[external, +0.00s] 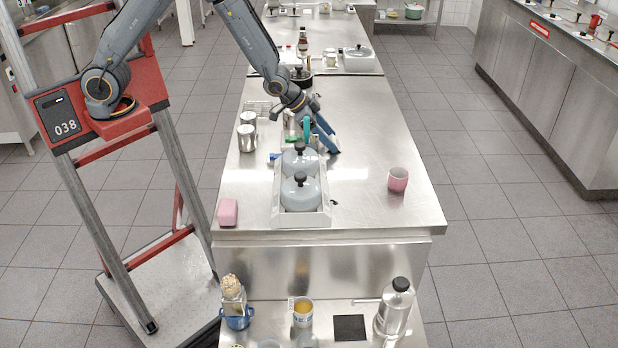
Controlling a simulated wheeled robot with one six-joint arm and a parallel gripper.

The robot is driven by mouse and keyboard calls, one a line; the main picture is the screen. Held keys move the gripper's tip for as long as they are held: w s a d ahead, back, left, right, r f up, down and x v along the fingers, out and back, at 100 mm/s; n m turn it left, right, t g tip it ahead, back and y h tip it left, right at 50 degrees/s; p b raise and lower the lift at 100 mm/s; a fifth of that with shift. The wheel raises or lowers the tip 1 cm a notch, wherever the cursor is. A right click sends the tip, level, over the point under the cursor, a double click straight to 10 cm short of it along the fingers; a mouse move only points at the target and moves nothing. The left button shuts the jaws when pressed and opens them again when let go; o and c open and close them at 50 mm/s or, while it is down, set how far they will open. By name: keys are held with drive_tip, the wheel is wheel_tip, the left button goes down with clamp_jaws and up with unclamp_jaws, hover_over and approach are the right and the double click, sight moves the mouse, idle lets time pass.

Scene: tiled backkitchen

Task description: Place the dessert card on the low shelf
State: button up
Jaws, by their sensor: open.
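I cannot make out the dessert card for certain; it may be hidden by my gripper or among the small items around it. My gripper (322,138) is low over the middle of the steel counter (365,220), just behind a pale tray (301,219) with two grey-lidded pots (300,192). Its blue jaws are open. Small green (306,130) and blue items are close to it; whether it touches them I cannot tell. The low shelf (265,310) is the steel surface at the front, below the counter. A black square (349,328) lies flat on it.
On the low shelf stand a blue mug (237,318), a yellow-topped cup (302,312) and a steel bottle (396,306). The counter bears a pink block (228,212), a pink cup (398,179) and metal canisters (247,138). The counter's front right is clear.

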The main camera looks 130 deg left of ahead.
drive_tip(key=shift+f, duration=0.1)
drive_tip(key=c, duration=0.8)
drive_tip(key=shift+o, duration=0.2)
